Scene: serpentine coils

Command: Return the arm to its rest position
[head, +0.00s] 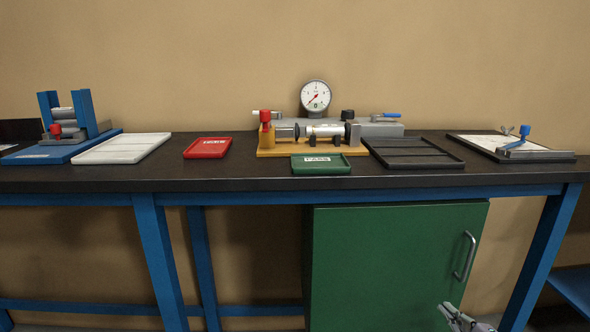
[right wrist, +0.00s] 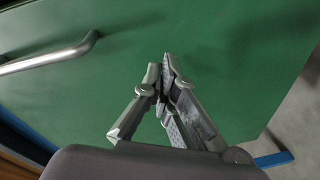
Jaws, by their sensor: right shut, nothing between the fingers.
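My right gripper (head: 455,314) shows at the bottom edge of the head view, low in front of the green cabinet (head: 385,262). In the right wrist view my right gripper (right wrist: 163,72) is shut and empty, its fingertips together. The green cabinet front (right wrist: 225,60) fills most of that view behind the fingers. My left gripper is in neither view.
The cabinet's metal handle (head: 465,256) is above the gripper; it also shows in the right wrist view (right wrist: 50,60). The dark bench top (head: 230,178) carries a red tray (head: 208,148), a green tray (head: 320,164), a black tray (head: 410,151) and a gauge (head: 315,96). A blue bench leg (head: 543,255) stands right.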

